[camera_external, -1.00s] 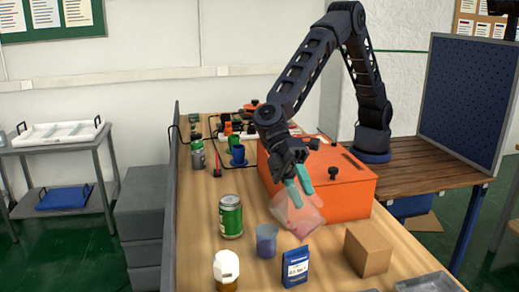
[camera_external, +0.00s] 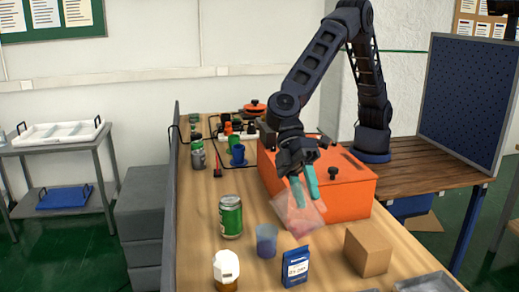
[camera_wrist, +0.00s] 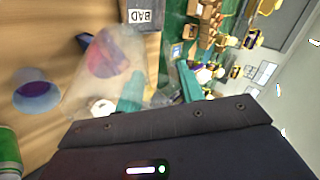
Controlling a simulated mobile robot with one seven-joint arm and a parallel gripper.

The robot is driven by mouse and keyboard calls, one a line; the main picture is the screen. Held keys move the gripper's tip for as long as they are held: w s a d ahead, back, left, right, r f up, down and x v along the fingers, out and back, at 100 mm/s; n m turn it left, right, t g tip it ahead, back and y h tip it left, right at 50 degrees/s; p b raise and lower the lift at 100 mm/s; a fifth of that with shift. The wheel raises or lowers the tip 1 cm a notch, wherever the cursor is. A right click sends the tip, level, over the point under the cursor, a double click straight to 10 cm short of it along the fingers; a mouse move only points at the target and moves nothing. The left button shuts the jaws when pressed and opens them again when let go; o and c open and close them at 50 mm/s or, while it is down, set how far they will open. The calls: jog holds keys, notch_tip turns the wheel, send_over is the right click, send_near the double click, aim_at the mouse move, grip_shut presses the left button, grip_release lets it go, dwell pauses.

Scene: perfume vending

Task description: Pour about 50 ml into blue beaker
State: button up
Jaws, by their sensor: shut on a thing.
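The blue beaker (camera_external: 266,241) stands upright on the table, between a green can and a blue packet. In the wrist view the blue beaker (camera_wrist: 38,93) is at the left, with a darker purple patch inside. My gripper (camera_external: 304,190) has teal fingers shut on a clear beaker (camera_external: 293,215) with reddish liquid low in it. The clear beaker is tilted, above and right of the blue beaker in the picture and apart from it. In the wrist view the clear beaker (camera_wrist: 108,85) points toward the upper left. No stream of liquid shows.
The green can (camera_external: 230,216), a white-capped jar (camera_external: 226,270), the blue packet (camera_external: 295,267) and a cardboard box (camera_external: 368,249) stand around the blue beaker. An orange box (camera_external: 345,195) is behind my gripper. Several cups stand farther back.

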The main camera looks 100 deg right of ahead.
aim_at(323, 205)
jog(key=shift+s+a, duration=0.1)
jog(key=shift+a, duration=0.1)
jog(key=shift+s+a+f+t+h, duration=0.4)
jog(key=shift+a+f+t+h, duration=0.2)
jog(key=shift+h, duration=0.3)
jog(key=shift+s+a+f+n+t+h, duration=0.3)
jog(key=shift+s+a+h, duration=0.1)
jog(key=shift+a+h, duration=0.2)
jog(key=shift+s+a+f+n+t+h, duration=0.2)
jog(key=shift+s+a+t+h, duration=0.1)
jog(key=shift+s+a+h, duration=0.25)
jog(key=shift+s+a+f+n+t+h+b, duration=0.15)
jog(key=shift+s+a+f+t+h, duration=0.15)
jog(key=shift+a+h, duration=0.3)
jog(key=shift+s+a+f+n+t+h+b, duration=0.15)
jog(key=shift+s+a+f+t+h, duration=0.15)
jog(key=shift+a+h, duration=0.3)
jog(key=shift+s+a+f+n+t+h+b, duration=0.15)
jog(key=shift+s+a+f+t+h, duration=0.1)
jog(key=shift+a+t+h, duration=0.3)
